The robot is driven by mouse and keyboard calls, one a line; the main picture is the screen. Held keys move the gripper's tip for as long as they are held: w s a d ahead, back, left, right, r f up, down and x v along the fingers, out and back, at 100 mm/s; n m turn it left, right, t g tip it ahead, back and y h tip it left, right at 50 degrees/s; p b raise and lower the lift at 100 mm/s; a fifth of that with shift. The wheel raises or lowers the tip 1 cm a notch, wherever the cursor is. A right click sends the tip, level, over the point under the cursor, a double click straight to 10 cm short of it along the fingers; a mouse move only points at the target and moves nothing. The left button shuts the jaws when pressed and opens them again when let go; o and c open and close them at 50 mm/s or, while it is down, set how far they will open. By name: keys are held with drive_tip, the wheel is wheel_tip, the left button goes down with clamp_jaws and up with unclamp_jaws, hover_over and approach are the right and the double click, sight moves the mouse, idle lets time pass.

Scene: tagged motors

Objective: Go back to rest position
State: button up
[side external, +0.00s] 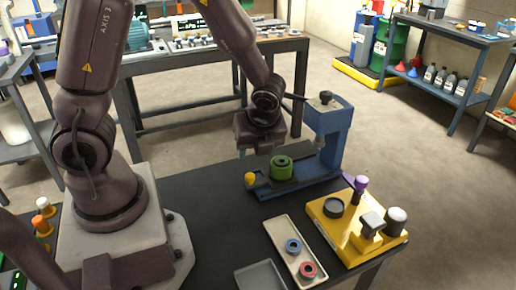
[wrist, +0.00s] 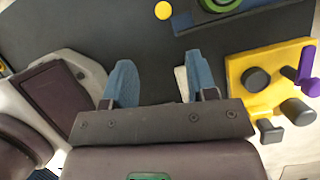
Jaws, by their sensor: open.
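My gripper (wrist: 161,80) is open in the wrist view, with its two blue-grey fingers apart and nothing between them but dark table top. In the side view my gripper (side external: 260,147) hangs above the table, close to the blue press (side external: 329,135). A green round part (side external: 282,167) sits on the press base, below and to the right of the gripper. Its edge also shows at the top of the wrist view (wrist: 222,4). A pale tray (side external: 282,240) holds a blue ring (side external: 293,246) and a red ring (side external: 308,269).
A yellow fixture (side external: 345,237) with black, white and purple knobs stands at the table's right edge. A grey tray (side external: 260,276) lies at the front. The dark table (side external: 215,225) is bare left of the pale tray. A bench (side external: 180,63) stands behind.

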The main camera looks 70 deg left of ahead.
drive_tip(key=s+d+r+n+t+h, duration=0.2)
drive_tip(key=s+r+n, duration=0.2)
drive_tip(key=r+n, duration=0.5)
drive_tip(key=s+d+r+n+t+h, duration=0.2)
drive_tip(key=s+r+n, duration=0.3)
drive_tip(key=r+n, duration=0.5)
drive_tip(key=shift+s+d+r+n+t+h, duration=0.25)
drive_tip(key=shift+d+n+t, duration=0.2)
drive_tip(key=shift+t, duration=0.25)
